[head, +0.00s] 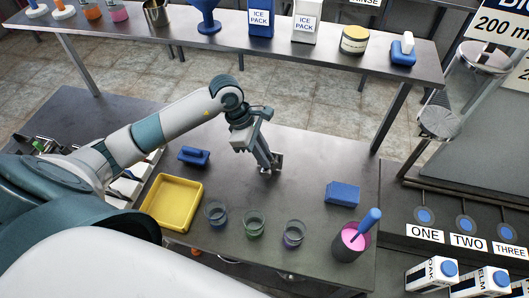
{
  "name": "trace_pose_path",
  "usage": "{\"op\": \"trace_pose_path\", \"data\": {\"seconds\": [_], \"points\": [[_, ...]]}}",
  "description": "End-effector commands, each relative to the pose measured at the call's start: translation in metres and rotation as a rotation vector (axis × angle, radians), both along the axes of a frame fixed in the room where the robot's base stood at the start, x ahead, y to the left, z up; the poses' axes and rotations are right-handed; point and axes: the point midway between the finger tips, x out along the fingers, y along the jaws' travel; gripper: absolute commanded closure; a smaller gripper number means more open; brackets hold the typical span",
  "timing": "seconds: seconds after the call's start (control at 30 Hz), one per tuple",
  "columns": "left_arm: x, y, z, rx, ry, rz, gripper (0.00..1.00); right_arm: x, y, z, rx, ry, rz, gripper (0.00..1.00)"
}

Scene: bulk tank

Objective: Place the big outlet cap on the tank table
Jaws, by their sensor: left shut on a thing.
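My left gripper (267,160) reaches over the middle of a dark table (318,157), pointing down. It is shut on a small grey metal piece (278,160), mostly hidden by the fingers. It looks close to the tabletop, but I cannot tell whether it touches. I cannot make out whether this piece is the big outlet cap, and no other cap is clear in view. My right gripper is not in view.
Around the gripper are a blue-handled block (194,156), a yellow tray (173,202), several small glass cups (254,225), a blue sponge (342,194) and a dark cup of pink liquid (350,242). A shelf table (270,42) stands behind.

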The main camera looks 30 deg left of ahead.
Motion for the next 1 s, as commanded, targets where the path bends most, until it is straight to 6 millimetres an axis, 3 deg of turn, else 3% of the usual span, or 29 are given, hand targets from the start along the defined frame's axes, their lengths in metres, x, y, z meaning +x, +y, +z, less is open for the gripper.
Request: {"op": "trace_pose_path", "data": {"seconds": [0.47,0.5,0.57,1.0], "points": [[0.0004,0.0001,-0.0068,0.0,-0.001,-0.001,1.0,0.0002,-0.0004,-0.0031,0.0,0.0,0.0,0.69],[0.0,0.0002,-0.0061,0.0,0.0,0.0,0.79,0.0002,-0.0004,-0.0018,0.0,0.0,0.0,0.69],[0.0,0.0001,-0.0059,0.0,0.0,0.0,0.68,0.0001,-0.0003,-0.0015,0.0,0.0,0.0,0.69],[0.0001,0.0,-0.0026,0.0,0.0,0.0,0.68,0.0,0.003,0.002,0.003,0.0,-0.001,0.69]]}}
